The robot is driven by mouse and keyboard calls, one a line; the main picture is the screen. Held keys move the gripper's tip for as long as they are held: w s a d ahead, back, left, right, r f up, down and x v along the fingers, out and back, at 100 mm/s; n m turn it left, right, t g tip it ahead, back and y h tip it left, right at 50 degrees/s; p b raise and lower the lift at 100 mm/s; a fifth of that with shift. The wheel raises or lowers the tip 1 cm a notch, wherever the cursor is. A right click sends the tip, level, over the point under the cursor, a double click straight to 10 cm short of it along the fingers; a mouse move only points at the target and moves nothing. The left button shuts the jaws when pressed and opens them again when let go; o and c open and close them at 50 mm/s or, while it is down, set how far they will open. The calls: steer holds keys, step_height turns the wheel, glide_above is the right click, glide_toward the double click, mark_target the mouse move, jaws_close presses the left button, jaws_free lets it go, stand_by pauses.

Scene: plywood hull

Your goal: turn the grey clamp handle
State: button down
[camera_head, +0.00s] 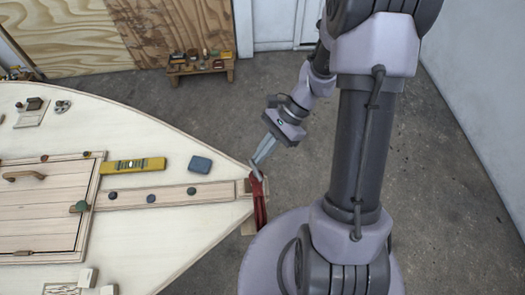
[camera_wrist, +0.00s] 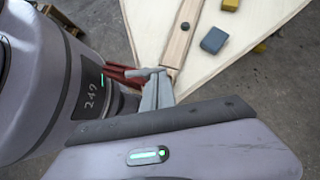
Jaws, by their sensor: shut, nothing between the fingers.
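The red clamp (camera_head: 260,205) sits at the pointed tip of the pale plywood hull (camera_head: 200,240); it also shows in the wrist view (camera_wrist: 118,78). Its grey handle (camera_wrist: 146,72) lies across the clamp's end, right by my fingertips. My gripper (camera_head: 256,165) points down at the clamp from above; its fingers also show in the wrist view (camera_wrist: 160,82). The fingers are shut with nothing held between them. They look beside or touching the handle; I cannot tell which. In the head view the fingers cover much of the handle.
A blue block (camera_head: 201,164), a yellow level (camera_head: 132,165) and several dark knobs lie on the hull near a wooden hatch (camera_head: 40,205). A low bench (camera_head: 200,68) with small items stands behind.

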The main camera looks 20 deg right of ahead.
steer(key=n+g+h+p, duration=0.1)
steer(key=n, duration=0.1)
steer(key=a+n+g+p, duration=0.1)
steer(key=n+p, duration=0.1)
steer(key=w+a+n+g+h+p, duration=0.1)
steer(key=n+g+p, duration=0.1)
steer(key=n, duration=0.1)
steer(key=shift+a+r+h, duration=0.1)
steer(key=shift+r+h, duration=0.05)
steer(key=shift+h, duration=0.15)
steer(key=s+a+n+t+h+p, duration=0.2)
steer(key=n+h, duration=0.4)
steer(key=n, duration=0.5)
steer(key=s+a+n+t+h+p, duration=0.2)
steer(key=n+h, duration=0.5)
steer(key=n, duration=0.4)
steer(key=shift+s+a+f+n+p, duration=0.25)
steer(key=shift+s+n+p, duration=0.25)
steer(key=shift+p, duration=0.65)
steer(key=shift+s+d, duration=0.1)
steer(key=shift+s, duration=0.15)
steer(key=shift+r, duration=0.1)
